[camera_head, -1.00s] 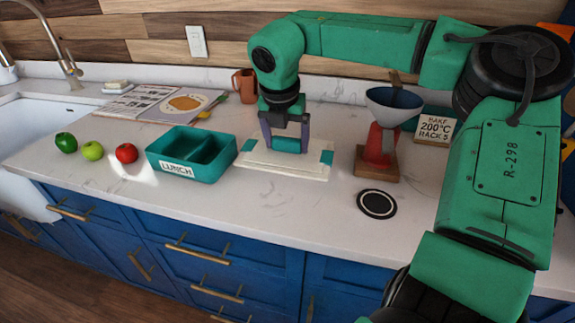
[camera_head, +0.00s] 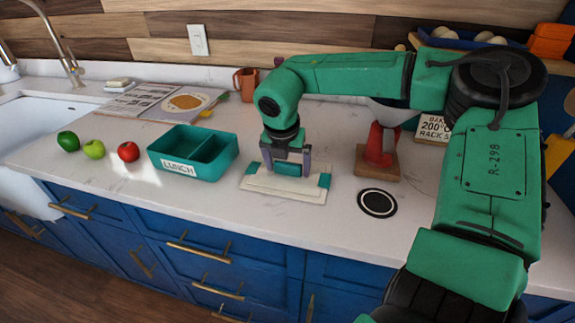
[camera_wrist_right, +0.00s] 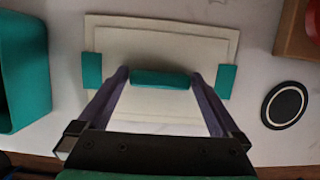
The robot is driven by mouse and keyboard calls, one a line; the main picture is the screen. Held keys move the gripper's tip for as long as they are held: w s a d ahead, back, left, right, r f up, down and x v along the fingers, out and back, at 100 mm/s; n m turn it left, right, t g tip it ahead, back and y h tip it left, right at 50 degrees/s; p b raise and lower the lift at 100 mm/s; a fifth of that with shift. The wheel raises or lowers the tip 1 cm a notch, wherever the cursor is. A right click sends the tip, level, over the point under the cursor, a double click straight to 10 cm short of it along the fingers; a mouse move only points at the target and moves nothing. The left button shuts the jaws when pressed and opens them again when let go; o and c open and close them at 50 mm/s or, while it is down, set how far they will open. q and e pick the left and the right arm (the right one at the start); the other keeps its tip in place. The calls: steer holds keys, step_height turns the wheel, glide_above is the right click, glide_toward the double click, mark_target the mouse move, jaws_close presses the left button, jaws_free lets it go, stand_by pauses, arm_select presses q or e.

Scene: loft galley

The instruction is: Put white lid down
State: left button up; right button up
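The white lid (camera_head: 258,187) is a flat, stepped cream slab with teal clips at its two ends and a teal handle in the middle. It lies level at the counter surface, right of the teal lunch box (camera_head: 205,172); I cannot tell whether any gap remains under it. My right gripper (camera_head: 287,168) points down over the lid's middle. In the right wrist view, the lid (camera_wrist_right: 160,40) shows its teal handle (camera_wrist_right: 160,79) between my fingers, which close against the handle's ends. My left gripper is not in view.
A black round coaster (camera_head: 377,203) lies right of the lid. A red stand on a wooden base (camera_head: 377,168) is behind it. Red (camera_head: 128,152) and green apples are left of the lunch box. An open book (camera_head: 165,102) lies behind. The counter in front of the lid is clear.

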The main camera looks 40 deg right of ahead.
steer(key=shift+r, duration=0.45)
steer(key=v, duration=1.1)
steer(key=shift+r+b, duration=0.2)
steer(key=shift+b, duration=0.15)
steer(key=shift+a, duration=0.15)
